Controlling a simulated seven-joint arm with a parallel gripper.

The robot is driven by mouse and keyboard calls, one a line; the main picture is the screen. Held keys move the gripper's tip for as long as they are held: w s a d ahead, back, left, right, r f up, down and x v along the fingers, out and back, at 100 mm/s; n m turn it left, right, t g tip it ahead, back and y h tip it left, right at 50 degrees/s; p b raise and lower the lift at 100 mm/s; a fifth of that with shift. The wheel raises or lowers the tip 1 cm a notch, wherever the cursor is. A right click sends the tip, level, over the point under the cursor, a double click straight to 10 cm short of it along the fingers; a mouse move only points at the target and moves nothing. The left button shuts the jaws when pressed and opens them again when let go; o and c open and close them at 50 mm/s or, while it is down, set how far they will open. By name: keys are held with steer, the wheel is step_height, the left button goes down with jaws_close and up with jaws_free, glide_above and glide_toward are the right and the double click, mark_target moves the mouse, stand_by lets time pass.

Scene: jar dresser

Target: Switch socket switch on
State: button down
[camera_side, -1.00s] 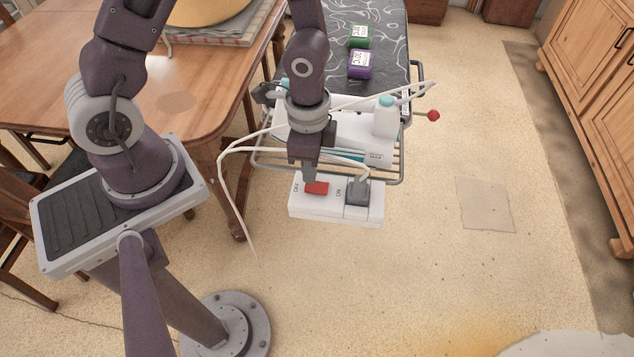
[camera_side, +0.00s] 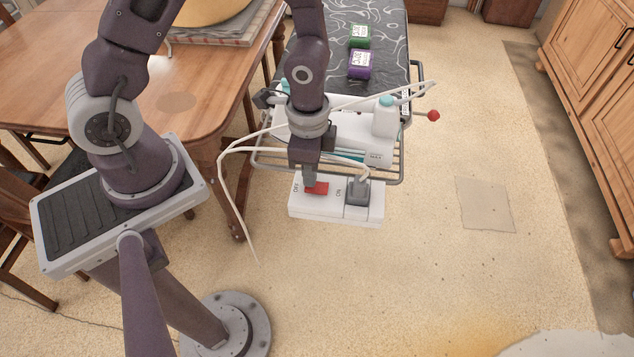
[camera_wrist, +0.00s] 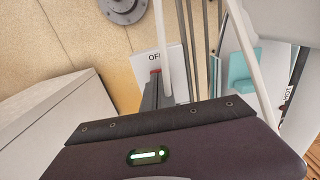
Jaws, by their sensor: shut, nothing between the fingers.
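A white socket box (camera_side: 300,206) with a red rocker switch (camera_side: 318,188) is at the near end of the wire rack. "OFF" is printed left of the switch and "ON" right of it. A grey plug (camera_side: 358,192) sits in its right part. My gripper (camera_side: 310,183) is shut and empty, pointing down, with its tips at the switch's left, OFF-side end; I cannot tell if they touch it. In the wrist view, my gripper's fingers (camera_wrist: 156,92) cover most of the switch. A bit of red (camera_wrist: 155,72) and the socket box's "OFF" label (camera_wrist: 154,57) show beyond them.
White cords (camera_side: 225,165) loop beside my gripper. A wooden table (camera_side: 190,90) stands at left.

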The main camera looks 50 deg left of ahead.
steer(key=shift+f, duration=0.4)
steer(key=shift+r, duration=3.5)
steer(key=s+a+r+n+t+y, duration=0.15)
steer(key=a+r+n, duration=0.25)
steer(key=r, duration=0.7)
steer(key=s+r+n+t+h, duration=0.1)
steer(key=s+r+n+t, duration=0.3)
steer(key=s+r, duration=0.5)
steer(key=shift+r+n, duration=0.4)
steer(key=shift+n, duration=0.1)
steer(key=shift+h, duration=0.25)
